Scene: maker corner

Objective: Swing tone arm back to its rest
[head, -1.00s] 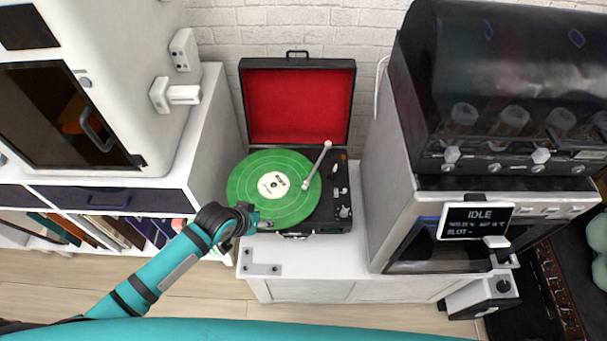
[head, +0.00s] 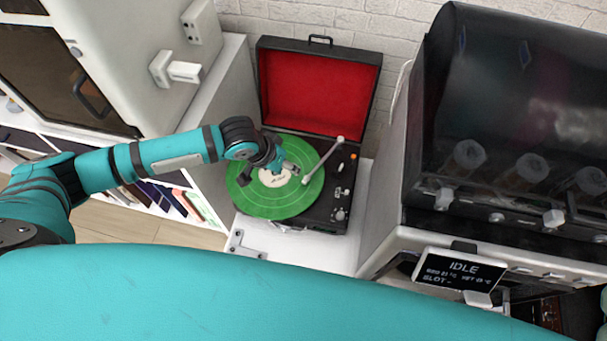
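The record player (head: 325,217) stands open on a white cabinet, its red-lined lid (head: 317,92) raised at the back. A green record (head: 262,205) with a pale label lies on the platter. The white tone arm (head: 325,160) runs from its pivot at the back right down over the record, its head (head: 306,181) above the record's right part. My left gripper (head: 286,172) is over the record near the label, to the left of the tone arm's head and apart from it. Its fingers are small and partly hidden, so their opening is unclear. My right gripper is out of view.
A large dark-hooded machine with an IDLE screen (head: 463,269) stands close on the right. A white cabinet-like machine (head: 150,50) and bookshelf (head: 170,198) are on the left. A small bracket plate (head: 240,243) lies on the white top in front of the player.

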